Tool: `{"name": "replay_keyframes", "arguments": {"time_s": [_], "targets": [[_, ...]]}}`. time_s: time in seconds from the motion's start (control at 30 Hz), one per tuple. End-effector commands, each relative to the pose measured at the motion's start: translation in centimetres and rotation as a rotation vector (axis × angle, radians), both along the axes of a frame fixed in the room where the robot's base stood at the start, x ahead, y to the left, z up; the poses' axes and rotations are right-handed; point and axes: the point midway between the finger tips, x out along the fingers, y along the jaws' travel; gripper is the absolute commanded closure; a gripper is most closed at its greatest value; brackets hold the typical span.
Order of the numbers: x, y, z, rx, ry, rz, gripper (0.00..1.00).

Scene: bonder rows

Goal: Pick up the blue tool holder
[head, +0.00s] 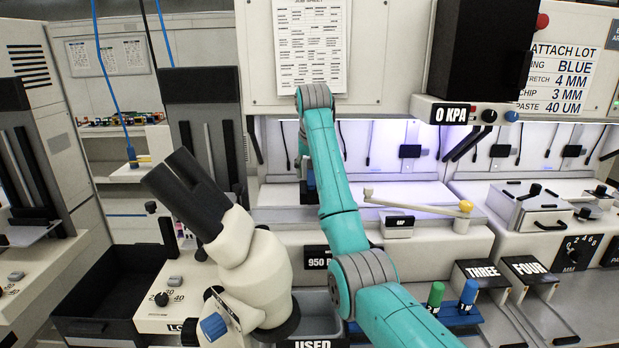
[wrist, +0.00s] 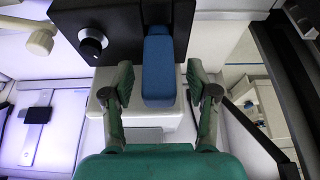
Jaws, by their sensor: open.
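In the wrist view, a blue block (wrist: 158,72), which looks like the blue tool holder, sits upright against a dark unit with a knob. My gripper (wrist: 160,78) is open, with one finger to the left and one to the right of the block. Gaps show on both sides, and neither finger appears to touch it. In the head view my arm covers most of the gripper, and only a small dark blue patch (head: 309,180) shows beside the arm's end.
A microscope (head: 232,250) stands left of my arm. Green (head: 435,295) and blue (head: 468,293) cylinders stand in a blue rack near my arm. A black bin (head: 105,290) is at the lower left.

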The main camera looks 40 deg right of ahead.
Motion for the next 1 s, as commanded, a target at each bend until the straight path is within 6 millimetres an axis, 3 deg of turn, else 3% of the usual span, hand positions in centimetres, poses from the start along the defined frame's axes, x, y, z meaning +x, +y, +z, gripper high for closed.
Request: {"name": "replay_keyframes", "arguments": {"time_s": [0.3,0.53,0.83,1.0], "targets": [[0.0,-0.1,-0.8,-0.001,-0.002,-0.001,0.44],[0.0,-0.2,-0.8,0.000,-0.001,-0.001,1.00],[0.0,-0.2,-0.6,-0.001,-0.002,-0.001,1.00],[0.0,0.0,1.0,-0.001,-0.004,0.000,1.00]]}}
